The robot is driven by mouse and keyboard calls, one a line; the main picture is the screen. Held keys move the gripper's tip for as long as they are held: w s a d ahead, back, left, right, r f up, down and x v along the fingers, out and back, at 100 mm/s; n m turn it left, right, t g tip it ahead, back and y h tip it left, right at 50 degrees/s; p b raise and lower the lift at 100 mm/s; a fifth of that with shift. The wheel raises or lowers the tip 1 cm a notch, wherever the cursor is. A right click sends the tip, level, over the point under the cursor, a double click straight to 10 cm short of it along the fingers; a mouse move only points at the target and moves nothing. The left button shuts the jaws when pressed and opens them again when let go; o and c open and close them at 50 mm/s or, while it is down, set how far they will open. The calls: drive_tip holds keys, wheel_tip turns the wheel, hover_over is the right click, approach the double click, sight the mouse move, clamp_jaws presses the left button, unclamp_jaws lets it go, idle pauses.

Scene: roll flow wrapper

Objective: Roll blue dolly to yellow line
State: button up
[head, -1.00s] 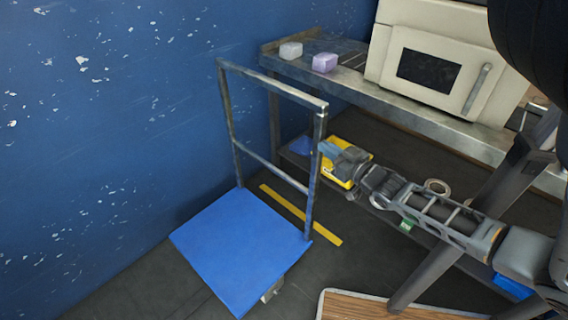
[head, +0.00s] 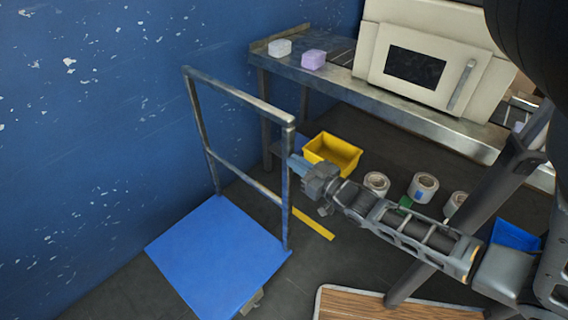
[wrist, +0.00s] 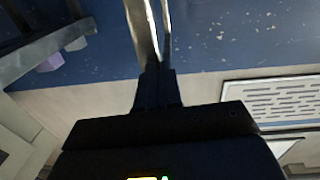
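The blue dolly (head: 215,255) stands on the dark floor beside the blue wall, with its grey metal handle frame (head: 238,95) upright at its far edge. The yellow line (head: 314,224) is a floor strip beyond the dolly, partly hidden by the handle frame. The dolly's platform lies on the near side of the line. My gripper (head: 294,164) is at the frame's right post and appears shut on it. In the wrist view my gripper's fingers (wrist: 157,88) are close together, with the metal post (wrist: 146,30) running out from between them.
A metal table (head: 400,110) with a white machine (head: 425,60), a white block (head: 279,47) and a lilac block (head: 313,59) stands behind. A yellow bin (head: 333,152) and several rolls (head: 423,186) sit beneath. A wooden-topped edge (head: 380,305) is near the front.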

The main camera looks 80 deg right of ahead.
drive_tip(key=o, duration=0.5)
drive_tip(key=shift+w+a+f, duration=0.1)
drive_tip(key=shift+w+f, duration=0.15)
drive_tip(key=shift+w, duration=0.05)
drive_tip(key=d+p+v, duration=0.1)
drive_tip(key=v, duration=0.7)
drive_tip(key=shift+s+a, duration=0.2)
drive_tip(key=shift+s, duration=0.45)
drive_tip(key=shift+f, duration=0.1)
